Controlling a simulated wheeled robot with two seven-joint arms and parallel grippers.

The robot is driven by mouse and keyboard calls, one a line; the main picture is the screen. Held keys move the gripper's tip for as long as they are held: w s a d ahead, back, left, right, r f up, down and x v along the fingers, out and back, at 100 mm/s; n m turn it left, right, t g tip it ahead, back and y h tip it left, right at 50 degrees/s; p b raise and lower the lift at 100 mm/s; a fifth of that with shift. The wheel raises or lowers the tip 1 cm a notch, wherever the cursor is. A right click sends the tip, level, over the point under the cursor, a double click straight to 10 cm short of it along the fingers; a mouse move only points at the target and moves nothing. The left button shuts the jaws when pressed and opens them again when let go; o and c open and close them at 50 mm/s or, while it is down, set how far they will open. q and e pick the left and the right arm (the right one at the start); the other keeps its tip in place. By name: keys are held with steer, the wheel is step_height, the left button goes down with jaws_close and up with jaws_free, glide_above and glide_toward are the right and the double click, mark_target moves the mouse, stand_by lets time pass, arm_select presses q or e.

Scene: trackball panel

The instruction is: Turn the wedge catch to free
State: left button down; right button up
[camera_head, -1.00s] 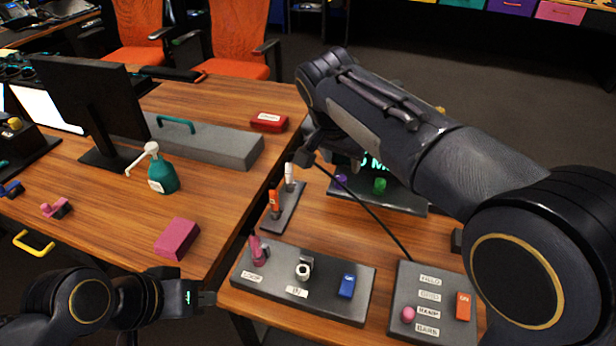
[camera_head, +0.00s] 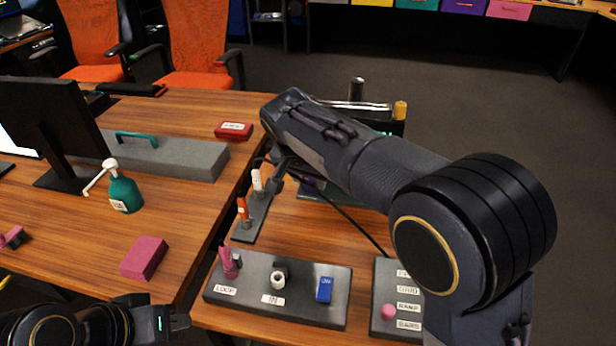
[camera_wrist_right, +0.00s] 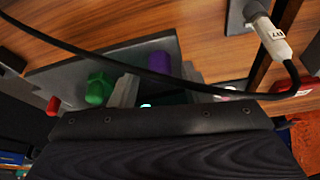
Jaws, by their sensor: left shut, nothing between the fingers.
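I cannot tell which part is the wedge catch. In the right wrist view a grey rear panel (camera_wrist_right: 60,82) carries a green knob (camera_wrist_right: 98,88) and a purple knob (camera_wrist_right: 160,62). In the head view my right arm hides most of this panel. My right gripper (camera_wrist_right: 160,92) looks open, its grey fingers apart at the panel; I see no thing held. The front panel (camera_head: 318,310) has a pink lever (camera_head: 229,262), a white round knob (camera_head: 278,280) and a blue switch (camera_head: 325,289). My left gripper (camera_head: 184,322) is shut and empty, left of the front panel.
A panel with a pink ball (camera_head: 389,312) stands at the right. A narrow strip (camera_head: 252,217) holds orange and white plugs; a black cable crosses nearby. A pink block (camera_head: 144,258), green spray bottle (camera_head: 124,192) and grey box (camera_head: 190,157) stand on the left table.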

jaws_close()
steer(key=shift+n, duration=0.4)
steer(key=n+y+p, duration=0.1)
steer(key=n, duration=0.1)
steer(key=shift+d+r+n, duration=0.1)
steer(key=shift+d+n, duration=0.05)
steer(key=shift+n, duration=0.25)
steer(key=n+y+p, duration=0.1)
steer(key=n, duration=0.1)
steer(key=shift+d+n, duration=0.1)
steer(key=shift+n, duration=0.3)
steer(key=n+y+p, duration=0.2)
steer(key=n, duration=0.2)
steer(key=shift+d, duration=0.15)
steer(key=shift+n+g+y+p, duration=0.45)
steer(key=shift+n+p, duration=0.4)
steer(key=shift+n, duration=0.65)
